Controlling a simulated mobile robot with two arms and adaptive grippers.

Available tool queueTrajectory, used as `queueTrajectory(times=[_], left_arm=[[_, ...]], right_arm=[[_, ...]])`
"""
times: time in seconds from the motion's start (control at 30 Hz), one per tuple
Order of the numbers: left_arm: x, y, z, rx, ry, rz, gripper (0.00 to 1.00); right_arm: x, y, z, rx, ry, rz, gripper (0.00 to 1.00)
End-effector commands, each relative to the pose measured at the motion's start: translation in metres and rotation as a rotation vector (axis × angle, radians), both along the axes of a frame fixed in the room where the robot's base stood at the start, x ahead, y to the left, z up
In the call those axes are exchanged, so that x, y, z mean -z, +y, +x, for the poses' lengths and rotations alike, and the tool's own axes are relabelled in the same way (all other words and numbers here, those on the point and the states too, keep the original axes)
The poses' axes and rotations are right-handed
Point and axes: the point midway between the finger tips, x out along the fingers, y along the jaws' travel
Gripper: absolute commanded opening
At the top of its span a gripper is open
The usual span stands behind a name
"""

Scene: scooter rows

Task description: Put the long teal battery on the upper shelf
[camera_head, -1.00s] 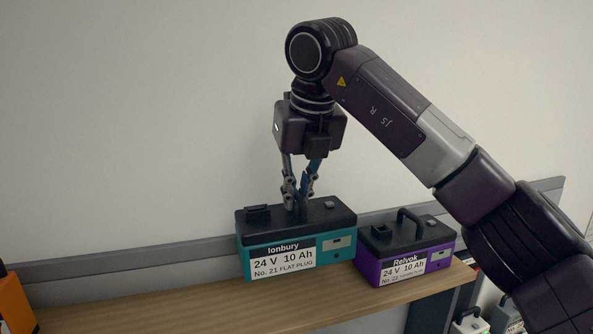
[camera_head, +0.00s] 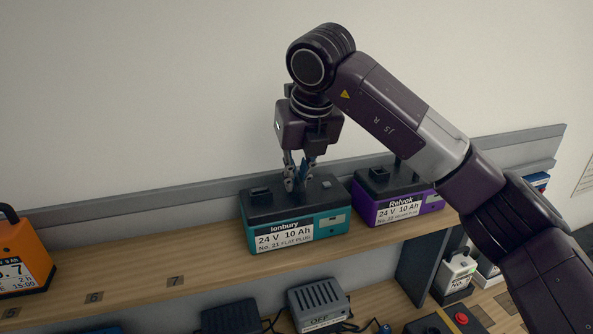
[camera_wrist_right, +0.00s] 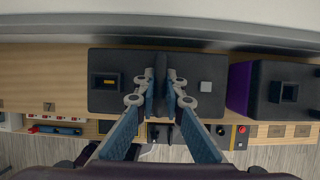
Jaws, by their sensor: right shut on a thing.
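The long teal battery (camera_head: 312,226), labelled Ionbury, 24 V 10 Ah, No. 21, is upright at the upper shelf (camera_head: 130,285), its label facing me. It looks to be on or just above the board; I cannot tell whether its underside touches. My right gripper (camera_head: 297,186) points down and is shut on the middle of its top, at the handle. The right wrist view shows the fingers (camera_wrist_right: 161,88) closed there, with the battery's black top (camera_wrist_right: 106,80) on both sides. My left gripper is not in view.
A purple Relvok battery (camera_head: 400,207) stands close to the right of the teal one, partly behind my arm. An orange battery (camera_head: 15,262) stands at far left. Shelf between is free, with numbered marks (camera_head: 175,281). Chargers (camera_head: 318,300) sit on the lower level.

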Motion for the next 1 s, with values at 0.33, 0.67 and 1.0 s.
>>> queueTrajectory(times=[0.33, 0.67, 1.0], left_arm=[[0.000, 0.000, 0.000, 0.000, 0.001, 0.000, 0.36], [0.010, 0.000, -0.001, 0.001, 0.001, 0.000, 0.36], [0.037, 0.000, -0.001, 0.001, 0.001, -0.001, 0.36]], right_arm=[[0.001, 0.000, 0.000, -0.001, 0.002, -0.002, 0.27], [-0.012, -0.002, -0.005, 0.001, -0.002, -0.001, 0.27], [-0.074, -0.010, -0.029, 0.002, -0.003, -0.002, 0.27]])
